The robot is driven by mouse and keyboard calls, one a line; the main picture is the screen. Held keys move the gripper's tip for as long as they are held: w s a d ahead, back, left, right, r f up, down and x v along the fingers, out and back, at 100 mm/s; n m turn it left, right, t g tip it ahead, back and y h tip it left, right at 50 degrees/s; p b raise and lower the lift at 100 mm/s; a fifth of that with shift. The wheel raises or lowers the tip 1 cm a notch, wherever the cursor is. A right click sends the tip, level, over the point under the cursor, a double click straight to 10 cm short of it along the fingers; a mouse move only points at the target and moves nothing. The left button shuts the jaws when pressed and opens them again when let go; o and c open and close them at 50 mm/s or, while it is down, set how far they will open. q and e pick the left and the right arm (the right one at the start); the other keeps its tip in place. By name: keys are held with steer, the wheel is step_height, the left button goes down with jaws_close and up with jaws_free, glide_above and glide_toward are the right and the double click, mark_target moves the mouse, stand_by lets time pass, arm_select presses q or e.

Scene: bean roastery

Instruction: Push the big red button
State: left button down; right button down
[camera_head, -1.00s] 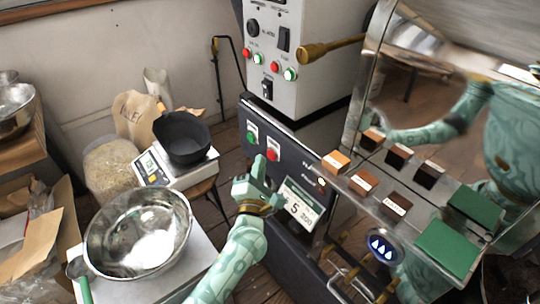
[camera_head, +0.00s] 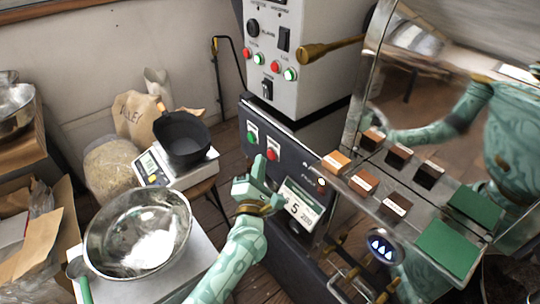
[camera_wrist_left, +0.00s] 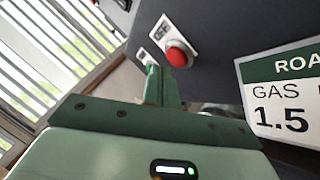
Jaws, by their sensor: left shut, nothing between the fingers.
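The big red button (camera_head: 272,154) sits on the dark front panel of the roaster, next to a green button (camera_head: 251,137). In the left wrist view the red button (camera_wrist_left: 178,55) stands out from a white plate with lettering, just beyond the fingertips. My left gripper (camera_head: 259,170) is shut and empty, its tips just below and left of the red button in the head view. In the left wrist view the shut fingers (camera_wrist_left: 161,84) point toward the panel, a little left of and below the button. I cannot tell whether they touch it. My right gripper does not show clearly.
A gauge sign (camera_head: 299,206) hangs on the panel right of my gripper. A metal bowl (camera_head: 180,207) and a scale (camera_head: 155,167) with a black pan (camera_head: 181,138) stand to the left. A steel tray with sample blocks (camera_head: 363,181) is at right.

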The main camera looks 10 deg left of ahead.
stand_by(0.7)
arm_select(q)
steer(key=shift+w+d, duration=0.25)
steer(key=shift+w, duration=0.1)
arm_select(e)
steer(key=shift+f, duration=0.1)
arm_select(q)
steer(key=shift+w+d, duration=0.25)
steer(key=shift+w, duration=0.05)
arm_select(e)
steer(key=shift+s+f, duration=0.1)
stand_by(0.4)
arm_select(q)
steer(key=shift+s+a, duration=0.5)
steer(key=shift+s, duration=0.2)
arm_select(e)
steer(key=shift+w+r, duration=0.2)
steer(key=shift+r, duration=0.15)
arm_select(q)
steer(key=s+a+p, duration=0.1)
steer(key=s, duration=0.1)
steer(key=s+a+p, duration=0.1)
steer(key=s+a, duration=0.1)
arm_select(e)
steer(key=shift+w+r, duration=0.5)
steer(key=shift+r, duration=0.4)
